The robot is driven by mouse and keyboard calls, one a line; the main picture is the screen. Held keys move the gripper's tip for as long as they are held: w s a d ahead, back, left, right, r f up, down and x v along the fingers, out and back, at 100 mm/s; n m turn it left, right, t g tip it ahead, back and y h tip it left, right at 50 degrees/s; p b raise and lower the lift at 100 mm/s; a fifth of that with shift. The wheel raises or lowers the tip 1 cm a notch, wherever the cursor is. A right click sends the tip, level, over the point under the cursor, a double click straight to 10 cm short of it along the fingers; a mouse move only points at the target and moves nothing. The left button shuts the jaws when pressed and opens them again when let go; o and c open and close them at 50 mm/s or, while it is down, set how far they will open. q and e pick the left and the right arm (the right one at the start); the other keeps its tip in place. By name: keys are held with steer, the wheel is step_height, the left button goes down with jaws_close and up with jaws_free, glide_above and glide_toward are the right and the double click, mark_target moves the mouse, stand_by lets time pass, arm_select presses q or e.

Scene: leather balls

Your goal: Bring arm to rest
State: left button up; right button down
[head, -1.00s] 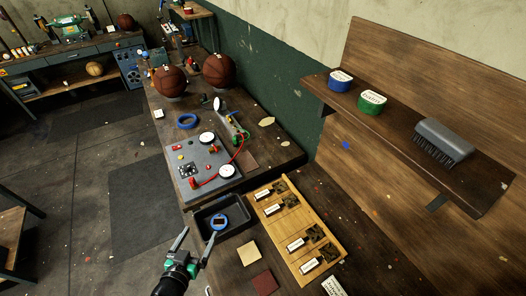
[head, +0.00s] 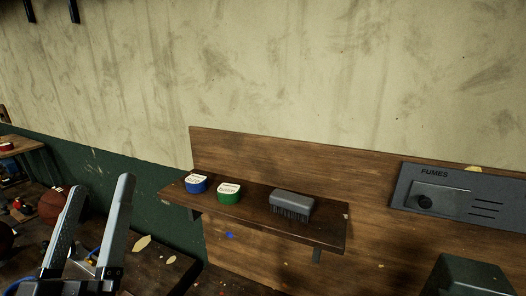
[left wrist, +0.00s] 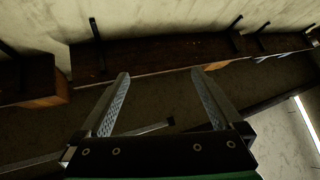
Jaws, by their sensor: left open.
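My left gripper (head: 97,215) is raised in the lower left of the head view, close to the camera. Its two fingers point up and stand apart with nothing between them. In the left wrist view the same gripper (left wrist: 160,75) has its fingers spread and empty, in front of dark shelves (left wrist: 150,55) and a pale wall. My right gripper does not show in the head view.
A wooden wall shelf (head: 250,209) holds a blue tin (head: 196,185), a green tin (head: 229,193) and a grey brush (head: 291,205). A grey FUMES box (head: 455,195) is at the right. A basketball (head: 52,204) is partly visible behind my left gripper.

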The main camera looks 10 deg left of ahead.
arm_select(q)
steer(key=s+d+r+m+t+h, duration=0.1)
steer(key=s+d+r+m+h, duration=0.2)
steer(key=r+m+h, duration=0.15)
steer(key=s+d+r+m+t+h, duration=0.2)
steer(key=s+d+r+m+h, duration=0.1)
steer(key=r, duration=0.3)
step_height(320, 180, up, 16)
steer(key=p, duration=1.6)
steer(key=shift+w+f+g, duration=0.15)
steer(key=shift+w+g, duration=0.15)
steer(key=shift+w, duration=0.05)
